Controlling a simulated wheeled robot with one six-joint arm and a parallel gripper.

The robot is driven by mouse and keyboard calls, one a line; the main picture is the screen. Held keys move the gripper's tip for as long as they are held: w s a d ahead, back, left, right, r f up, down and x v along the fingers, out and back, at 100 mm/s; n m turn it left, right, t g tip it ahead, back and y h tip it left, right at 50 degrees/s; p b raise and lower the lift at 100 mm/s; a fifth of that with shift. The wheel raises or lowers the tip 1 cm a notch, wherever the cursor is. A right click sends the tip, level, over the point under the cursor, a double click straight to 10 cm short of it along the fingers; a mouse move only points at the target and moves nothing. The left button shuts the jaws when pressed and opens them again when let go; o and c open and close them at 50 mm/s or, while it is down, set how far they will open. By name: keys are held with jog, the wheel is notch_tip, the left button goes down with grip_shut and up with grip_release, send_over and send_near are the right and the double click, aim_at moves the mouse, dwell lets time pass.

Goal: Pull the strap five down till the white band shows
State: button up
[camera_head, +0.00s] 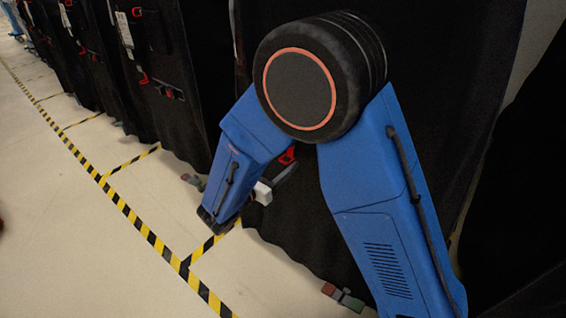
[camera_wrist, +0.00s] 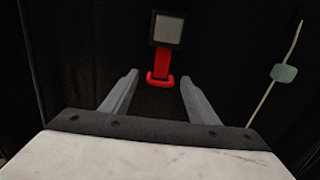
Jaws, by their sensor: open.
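A red strap (camera_wrist: 164,55) hangs straight down from a black-framed grey square (camera_wrist: 168,30) on black cover cloth. It ends in a wider red loop (camera_wrist: 160,79) and looks red along its visible length. No number is readable, so I cannot confirm it is strap five. My gripper (camera_wrist: 158,76) is open, with one grey finger on each side of the loop's line and gaps to both. Whether the fingertips reach the loop's depth is unclear. In the head view my arm hides most of this area; a bit of red (camera_head: 287,155) shows beside it.
A pale green tag (camera_wrist: 284,73) on a thin cord hangs right of my gripper. Other black-covered carts with red straps (camera_head: 142,76) line the upper left. Yellow-black tape (camera_head: 140,225) marks the pale open floor. A green-and-red piece (camera_head: 343,297) lies by the cover's hem.

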jog(key=shift+w+d, duration=0.4)
jog(key=shift+w, duration=0.05)
grip_shut()
notch_tip(320, 180, down, 11)
jog(key=shift+r, duration=0.1)
dwell(0.3)
grip_release()
jog(key=shift+s+a, duration=0.1)
